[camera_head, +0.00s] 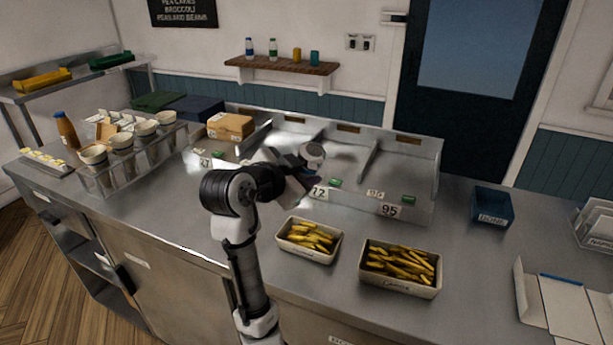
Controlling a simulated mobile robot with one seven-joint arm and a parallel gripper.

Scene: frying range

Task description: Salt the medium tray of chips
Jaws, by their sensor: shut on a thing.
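Two trays of yellow chips stand on the steel counter. The smaller tray (290,247) is just right of my arm, and the larger tray (372,284) is to its right. Both have writing on the front that is too small to read surely, so I cannot tell which is medium. My gripper (303,161) is above the counter, behind the smaller tray and in front of the metal bays. It is shut on a pale, round-ended thing (313,151), possibly a salt shaker, that looks tilted. My arm hides part of it and of the fingers.
Metal bays (405,171) with number cards, including 72 and 95, line the back. A rack of cups (92,154) and a sauce bottle (66,130) are at the left. A blue bin (491,207) and open card box (570,307) are right. Counter around the trays is clear.

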